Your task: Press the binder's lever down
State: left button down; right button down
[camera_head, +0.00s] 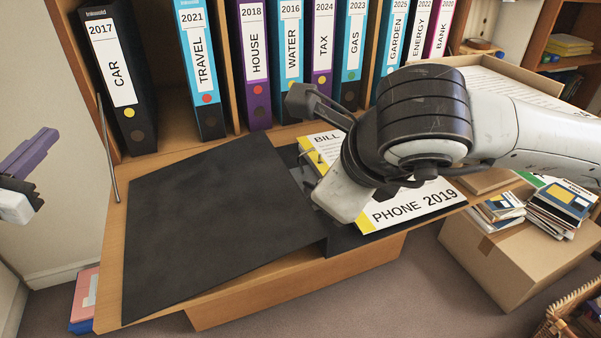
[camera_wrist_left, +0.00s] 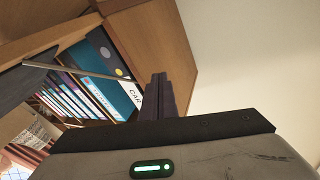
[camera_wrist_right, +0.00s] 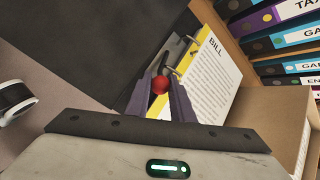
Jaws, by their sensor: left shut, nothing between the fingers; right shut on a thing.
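The black binder (camera_head: 215,215) lies open on the desk flap, its bare cover at the left and the paper sheets (camera_head: 420,205) at the right. In the right wrist view, the lever's red ball knob (camera_wrist_right: 160,85) shows beside the metal rings (camera_wrist_right: 184,52). My right gripper (camera_wrist_right: 164,100) is shut on this knob, with a purple finger on each side. My own right arm hides the lever in the head view. My left gripper (camera_head: 42,145) is shut and empty at the far left, off the desk. Its shut fingers also show in the left wrist view (camera_wrist_left: 159,90).
A row of upright binders, including a black one marked CAR (camera_head: 112,75), stands on the shelf behind. A thin metal stay (camera_head: 107,150) rises at the flap's left. A cardboard box (camera_head: 510,260) with disks stands at the right.

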pick_arm(q)
jog(key=s+d+r+m+g+h, duration=0.1)
jog(key=d+r+m+g+h, duration=0.2)
jog(key=d, duration=0.6)
jog(key=d+r+g+h, duration=0.2)
jog(key=d+h, duration=0.3)
jog(key=d, duration=0.4)
jog(key=s+d+m+g+h, duration=0.45)
jog(key=s+d+g, duration=0.55)
jog(key=s+d, duration=0.35)
jog(key=x, duration=1)
jog(key=shift+w, duration=0.25)
jog(key=d+f, duration=0.2)
jog(key=shift+w+d+f, duration=0.1)
jog(key=shift+d+f, duration=0.1)
jog(key=shift+f, duration=0.1)
jog(key=shift+d+f, duration=0.3)
jog(key=shift+f, duration=0.15)
